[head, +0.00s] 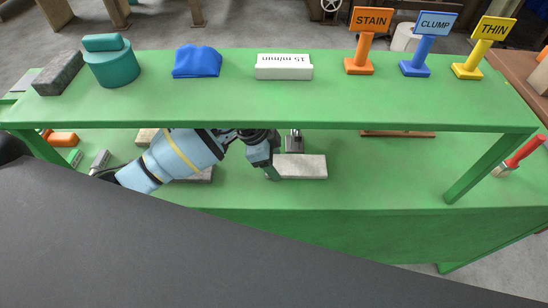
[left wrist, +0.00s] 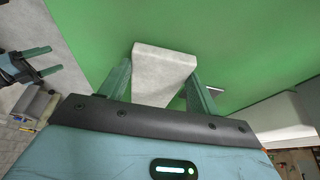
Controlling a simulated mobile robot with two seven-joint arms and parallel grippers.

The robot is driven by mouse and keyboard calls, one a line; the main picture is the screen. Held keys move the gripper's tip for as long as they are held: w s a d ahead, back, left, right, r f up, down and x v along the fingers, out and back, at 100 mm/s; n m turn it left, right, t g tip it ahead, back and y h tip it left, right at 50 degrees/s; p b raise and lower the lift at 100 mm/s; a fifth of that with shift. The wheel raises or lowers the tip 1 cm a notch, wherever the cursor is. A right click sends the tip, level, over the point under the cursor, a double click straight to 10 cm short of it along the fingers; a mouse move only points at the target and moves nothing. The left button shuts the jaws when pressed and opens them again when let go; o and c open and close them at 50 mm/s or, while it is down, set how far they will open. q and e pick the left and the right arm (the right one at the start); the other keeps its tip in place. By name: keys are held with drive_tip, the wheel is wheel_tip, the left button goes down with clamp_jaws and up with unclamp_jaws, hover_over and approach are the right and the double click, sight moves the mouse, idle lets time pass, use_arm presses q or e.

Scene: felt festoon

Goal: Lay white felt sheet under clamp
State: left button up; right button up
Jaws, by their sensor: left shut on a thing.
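My left gripper (head: 268,168) reaches under the green shelf and is shut on a pale grey-white flat piece (head: 302,167), which looks like the white felt sheet. In the left wrist view this piece (left wrist: 163,70) sits between the two green fingers (left wrist: 160,92), over the green surface. A small grey metal fixture (head: 294,141), possibly the clamp, stands just behind the piece in the head view. Whether the piece touches it I cannot tell. My right gripper (left wrist: 42,60) shows only at the left edge of the left wrist view, its fingers apart and empty.
The green upper shelf (head: 330,115) spans above the work surface. On it stand a teal round container (head: 112,68), blue cloth (head: 197,62), a white "15 m/min" block (head: 284,73) and signs (head: 371,20). A red-handled brush (head: 525,151) lies right.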

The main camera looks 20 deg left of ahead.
idle(0.3)
use_arm(q)
drive_tip(key=o, duration=1)
drive_tip(key=shift+a+r, duration=0.1)
drive_tip(key=shift+r, duration=0.15)
drive_tip(key=s+a, duration=0.1)
drive_tip(key=a, duration=0.3)
drive_tip(key=s+a, duration=0.1)
drive_tip(key=a, duration=0.3)
drive_tip(key=s+a, duration=0.1)
drive_tip(key=a, duration=0.3)
drive_tip(key=shift+s+r+b, duration=0.25)
drive_tip(key=shift+r+b, duration=0.1)
drive_tip(key=shift+b, duration=0.05)
drive_tip(key=shift+d, duration=0.1)
